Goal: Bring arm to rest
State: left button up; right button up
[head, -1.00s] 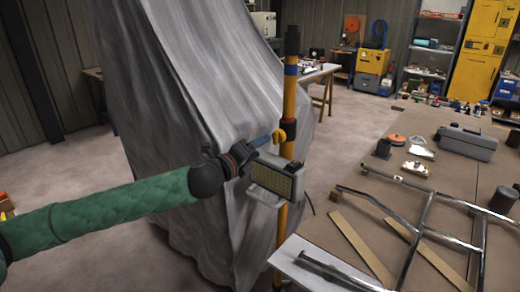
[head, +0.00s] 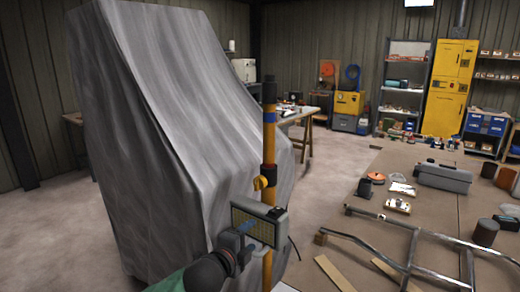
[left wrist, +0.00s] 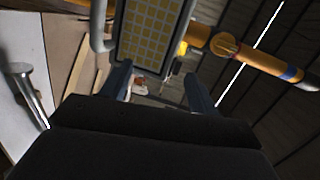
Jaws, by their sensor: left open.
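My left gripper (head: 246,238) is open, with bluish fingers, at the lower left of a work lamp (head: 268,232). The lamp has a gridded yellow panel in a pale frame and sits on a yellow-orange pole (head: 269,135). In the left wrist view my gripper (left wrist: 158,88) has its two fingers spread, nothing held between them. The lamp (left wrist: 150,32) lies just beyond the fingertips there; whether the left finger touches it I cannot tell. My green-sleeved left arm is mostly below the picture. My right gripper is not in view.
A tall grey-sheeted object (head: 165,130) stands close behind the pole. At right, a workbench (head: 345,215) holds a metal tube frame (head: 415,238), wooden strips (head: 335,272), a grey toolbox (head: 443,178) and small parts. Open floor (head: 335,155) lies between sheet and bench.

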pick_arm(q)
jog(key=s+a+f+n+g+y, duration=0.2)
jog(key=s+a+f+n+g, duration=0.35)
jog(key=s+f, duration=0.55)
jog(key=s+a+f+n+g+y, duration=0.25)
jog(key=s+a+f+n, duration=0.6)
jog(key=s, duration=0.45)
jog(key=s+a+f+n+g+y, duration=0.35)
jog(key=s+f+n, duration=0.35)
jog(key=s+f, duration=0.45)
jog(key=s+d+f, duration=0.1)
jog(key=s+f, duration=0.1)
jog(key=f, duration=1.7)
jog(key=s+d+f+g+h, duration=0.1)
jog(key=s+f, duration=0.2)
jog(key=f, duration=1.7)
jog(key=shift+s+d+f, duration=0.25)
jog(key=shift+d, duration=0.15)
jog(key=shift+g, duration=0.25)
